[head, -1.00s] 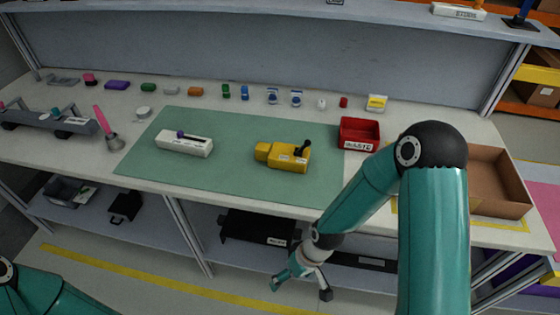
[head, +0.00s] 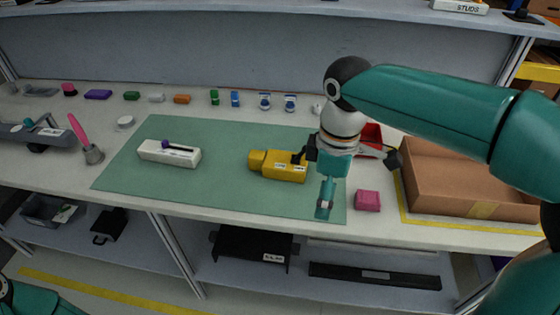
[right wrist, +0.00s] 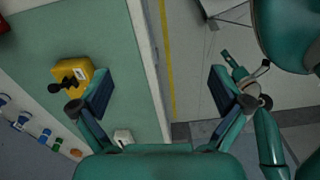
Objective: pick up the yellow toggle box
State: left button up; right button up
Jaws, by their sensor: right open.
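The yellow toggle box (head: 284,166), with a black toggle at its right end, lies on the green mat (head: 225,190). In the right wrist view the yellow box (right wrist: 75,78) is at the left, beyond the left finger. My right gripper (head: 325,195) is above the mat's right part, just right of the yellow box and apart from it. In the right wrist view my right gripper (right wrist: 160,85) is open and empty, with the bench edge between its fingers. What looks like my left gripper (right wrist: 243,78) is at the right of that view; its jaws are unclear.
A white box with a purple toggle (head: 170,152) lies left on the mat. A pink block (head: 367,200) sits right of the mat, beside a cardboard box (head: 460,180). A red bin (head: 370,140) is partly hidden behind my right arm. Small parts line the back.

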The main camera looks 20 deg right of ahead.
aim_at(278, 164)
jog(key=z, duration=0.05)
jog(key=i, duration=0.85)
jog(key=u, duration=0.1)
